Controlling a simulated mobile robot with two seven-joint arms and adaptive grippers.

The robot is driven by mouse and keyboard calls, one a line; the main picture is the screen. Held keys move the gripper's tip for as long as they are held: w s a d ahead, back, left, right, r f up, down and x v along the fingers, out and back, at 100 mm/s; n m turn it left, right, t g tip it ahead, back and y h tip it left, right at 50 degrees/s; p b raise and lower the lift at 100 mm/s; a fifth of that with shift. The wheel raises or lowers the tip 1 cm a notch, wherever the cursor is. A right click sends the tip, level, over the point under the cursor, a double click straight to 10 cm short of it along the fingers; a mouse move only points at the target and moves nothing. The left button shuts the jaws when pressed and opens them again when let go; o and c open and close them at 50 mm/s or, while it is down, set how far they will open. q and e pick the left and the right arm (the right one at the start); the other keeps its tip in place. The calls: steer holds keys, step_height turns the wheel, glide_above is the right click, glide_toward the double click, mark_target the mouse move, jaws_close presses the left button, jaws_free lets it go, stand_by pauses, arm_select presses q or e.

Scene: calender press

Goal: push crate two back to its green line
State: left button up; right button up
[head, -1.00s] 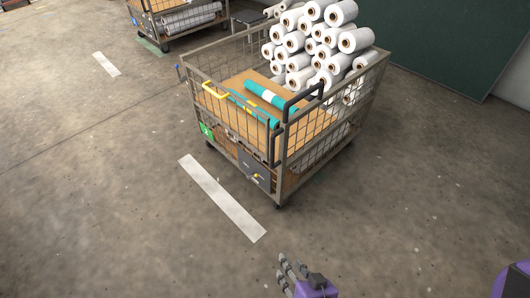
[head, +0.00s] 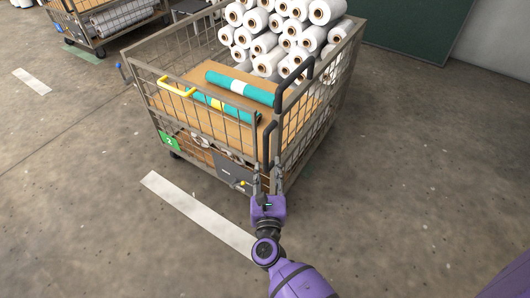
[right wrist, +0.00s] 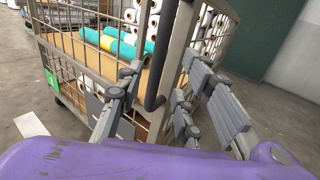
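Crate two (head: 268,117) is a wire-mesh cart with a green "2" tag (head: 169,142), a brown board inside and black handles at its near corner. It also shows in the right wrist view (right wrist: 84,66). My right gripper (head: 267,180) is at the crate's near corner, low on the post. In the right wrist view its fingers (right wrist: 163,78) are spread, with the corner post between or just beyond them; contact is unclear. A green floor mark (head: 88,55) shows at the far left, by another cart; no green line shows beside crate two. My left gripper is out of view.
White rolls (head: 275,35) are piled at the crate's far side; teal rolls (head: 240,87) lie on the board. A white floor strip (head: 200,215) runs in front. Another cart (head: 107,20) stands back left. A dark green panel (head: 425,28) stands behind. Floor on the right is clear.

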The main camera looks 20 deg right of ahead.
mark_target(266, 156)
steer(key=x, duration=0.5)
steer(key=shift+w+d, duration=0.1)
steer(key=shift+w, duration=0.15)
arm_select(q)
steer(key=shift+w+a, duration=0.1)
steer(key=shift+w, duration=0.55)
arm_select(e)
steer(key=shift+w+d, duration=0.2)
steer(key=shift+w, duration=0.5)
jaws_close()
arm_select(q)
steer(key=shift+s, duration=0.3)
